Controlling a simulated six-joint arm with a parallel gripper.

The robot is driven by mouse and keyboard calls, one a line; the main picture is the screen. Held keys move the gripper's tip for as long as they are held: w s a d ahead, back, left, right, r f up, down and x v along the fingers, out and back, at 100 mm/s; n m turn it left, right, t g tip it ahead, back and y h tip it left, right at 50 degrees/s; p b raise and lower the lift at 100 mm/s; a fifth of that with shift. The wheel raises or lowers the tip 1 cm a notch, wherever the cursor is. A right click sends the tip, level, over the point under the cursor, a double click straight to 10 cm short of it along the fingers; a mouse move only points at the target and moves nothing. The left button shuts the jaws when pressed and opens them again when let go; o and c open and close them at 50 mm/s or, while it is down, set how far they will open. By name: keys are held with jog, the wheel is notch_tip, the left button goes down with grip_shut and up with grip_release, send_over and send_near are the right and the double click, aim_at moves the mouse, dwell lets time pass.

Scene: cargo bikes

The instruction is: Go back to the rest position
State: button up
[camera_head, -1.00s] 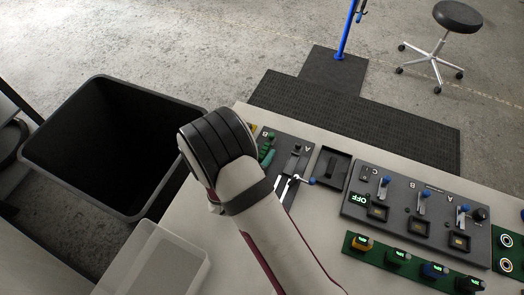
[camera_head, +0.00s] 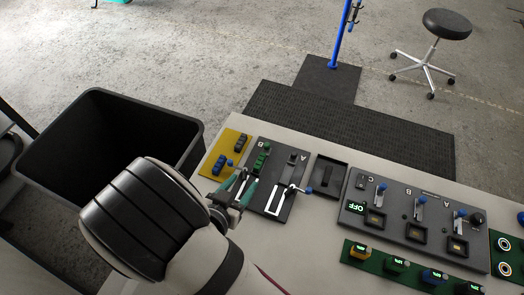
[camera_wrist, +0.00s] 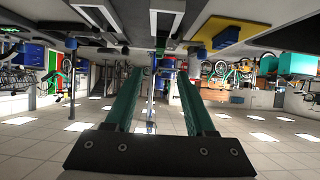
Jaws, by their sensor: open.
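My gripper (camera_head: 243,183) shows in the head view with its green fingers beside the left side of the grey panel marked A and B (camera_head: 272,207). My bulky white and black wrist covers the lower left of that view. In the wrist view my gripper (camera_wrist: 164,75) has its two green fingers apart, with nothing between them. The head view does not let me tell how high the fingers are above the panel.
A black bin (camera_head: 60,125) stands left of the worktop (camera_head: 300,250). A yellow board (camera_head: 225,152) with blue parts, a small black tray (camera_head: 326,177), a grey switch panel (camera_head: 410,230) and a green board (camera_head: 405,268) lie on the worktop. A stool (camera_head: 447,25) stands beyond.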

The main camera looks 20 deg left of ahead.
jog(key=d+r+m+g+h, duration=0.3)
jog(key=d+r+g+h, duration=0.15)
jog(key=d, duration=0.75)
jog(key=d+r+m+g+h, duration=0.35)
jog(key=d+r, duration=0.25)
jog(key=d, duration=0.7)
jog(key=s+d+r+g+y, duration=0.1)
jog(key=s+d+g+y, duration=0.15)
jog(key=s, duration=0.25)
jog(key=s+d+r+g+y, duration=0.1)
jog(key=s+d+g+y, duration=0.15)
jog(key=s, duration=0.25)
jog(key=s+a+r+y, duration=0.2)
jog(key=s+a+y, duration=0.1)
jog(key=a, duration=0.3)
jog(key=shift+r+n+t+y, duration=0.15)
jog(key=shift+n+t+y, duration=0.25)
jog(key=shift+y, duration=0.5)
